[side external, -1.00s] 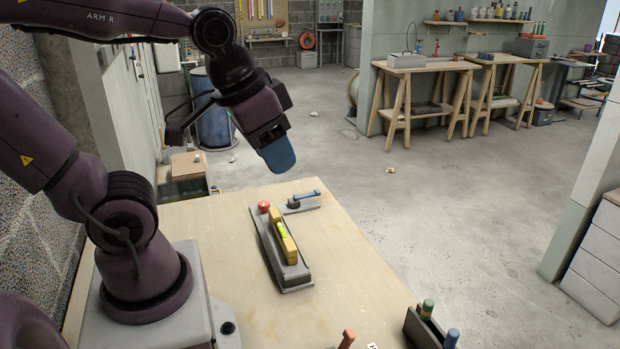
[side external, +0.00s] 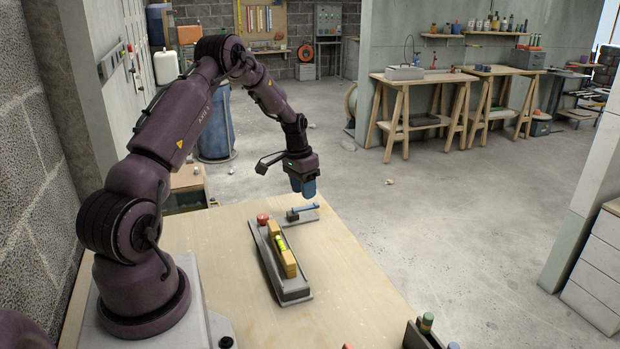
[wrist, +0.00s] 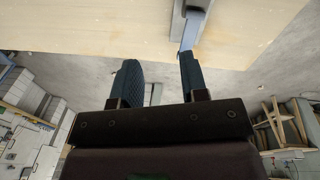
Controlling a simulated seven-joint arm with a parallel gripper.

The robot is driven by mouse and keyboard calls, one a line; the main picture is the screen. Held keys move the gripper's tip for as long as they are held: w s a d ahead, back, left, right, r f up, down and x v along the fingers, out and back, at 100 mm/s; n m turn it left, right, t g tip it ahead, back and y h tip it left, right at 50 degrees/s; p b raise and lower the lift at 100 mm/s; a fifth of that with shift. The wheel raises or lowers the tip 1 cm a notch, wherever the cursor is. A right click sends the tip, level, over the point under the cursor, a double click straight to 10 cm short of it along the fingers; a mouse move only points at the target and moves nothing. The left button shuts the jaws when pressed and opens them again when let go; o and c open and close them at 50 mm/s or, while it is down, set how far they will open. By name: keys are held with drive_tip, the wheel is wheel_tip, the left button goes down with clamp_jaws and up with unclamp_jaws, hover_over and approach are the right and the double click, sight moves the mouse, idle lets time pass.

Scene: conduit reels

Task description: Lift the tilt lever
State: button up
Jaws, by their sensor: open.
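The tilt lever (side external: 303,208) is a thin blue bar on a small grey base at the far end of the table, lying nearly flat. In the wrist view the blue lever (wrist: 190,31) shows at the top, in line with the tip of the right-hand finger. My gripper (side external: 303,190) is just above the lever in the side view, with blue fingers pointing down. In the wrist view my gripper (wrist: 158,63) has its fingers apart and nothing between them. I cannot tell whether a finger touches the lever.
A long grey fixture (side external: 292,296) beside the lever carries a yellow block (side external: 289,264) with a green level vial. A red knob (side external: 262,219) stands at its far end. A dark holder (side external: 421,337) with coloured handles is at the front right.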

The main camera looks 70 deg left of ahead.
sight(316, 203)
drive_tip(key=shift+m+t+y, duration=0.4)
drive_tip(key=shift+m+t, duration=0.1)
drive_tip(key=shift+m, duration=0.4)
drive_tip(key=w+a, duration=0.3)
drive_tip(key=shift+a+r, duration=0.2)
drive_tip(key=shift+r, duration=0.1)
drive_tip(key=shift+m, duration=0.3)
drive_tip(key=shift+w+f, duration=0.1)
drive_tip(key=shift+f, duration=0.1)
drive_tip(key=shift+w+f, duration=0.25)
drive_tip(key=shift+f, duration=0.95)
drive_tip(key=shift+w+f, duration=0.25)
drive_tip(key=shift+f, duration=1)
drive_tip(key=shift+w+f, duration=0.25)
drive_tip(key=shift+f, duration=0.95)
drive_tip(key=c, duration=0.5)
drive_tip(key=shift+c, duration=0.2)
